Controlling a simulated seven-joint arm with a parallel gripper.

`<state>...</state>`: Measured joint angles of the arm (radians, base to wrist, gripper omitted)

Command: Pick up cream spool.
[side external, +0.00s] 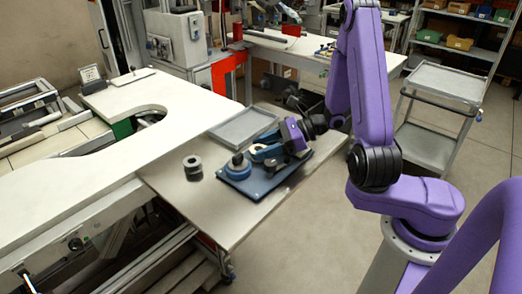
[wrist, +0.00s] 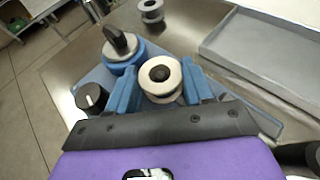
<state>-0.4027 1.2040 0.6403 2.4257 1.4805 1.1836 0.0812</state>
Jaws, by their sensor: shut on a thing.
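The cream spool (wrist: 160,91) is in the middle of the wrist view, a pale flanged reel with a dark round centre. My gripper (wrist: 160,74) has one blue finger on each side of it and is shut on it. In the side external view my gripper (side external: 268,153) is low over the blue board (side external: 257,187); I cannot make out the cream spool clearly there. I cannot tell whether the spool is clear of the board.
A blue reel with a black knob (side external: 237,168) stands on the board beside my gripper. A black knob (wrist: 91,97) is near the left finger. A grey spool (side external: 193,167) stands apart on the metal table. A shallow grey tray (side external: 243,127) lies behind.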

